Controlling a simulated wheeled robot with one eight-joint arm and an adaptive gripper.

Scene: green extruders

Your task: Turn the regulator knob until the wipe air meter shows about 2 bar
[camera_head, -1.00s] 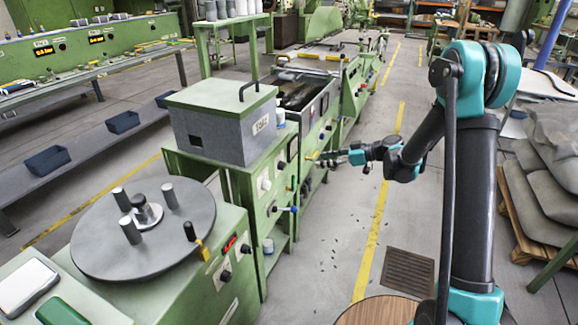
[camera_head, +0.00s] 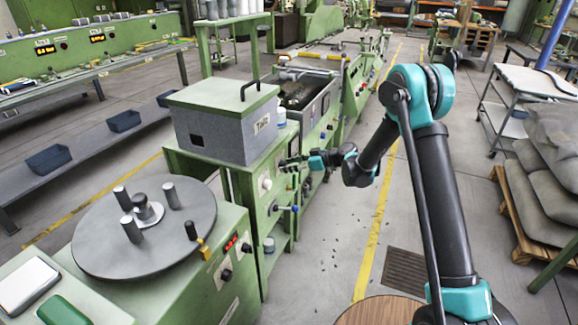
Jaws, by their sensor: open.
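My gripper (camera_head: 286,163) is at the front of the green cabinet (camera_head: 245,205), close to its upper panel, with no object visible between its fingers. It is small here, and I cannot tell whether it touches the panel. Small white-plated fittings (camera_head: 266,184) sit on that panel, just left of and below my gripper. A blue-tipped fitting (camera_head: 294,208) sticks out lower down. I cannot tell which of these is the regulator knob or the wipe air meter, and no bar reading is legible. My gripper may hide part of the panel.
A grey box with a green lid (camera_head: 222,122) stands on the cabinet. A round grey turntable with posts (camera_head: 160,240) is at front left. The long green machine line continues behind.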

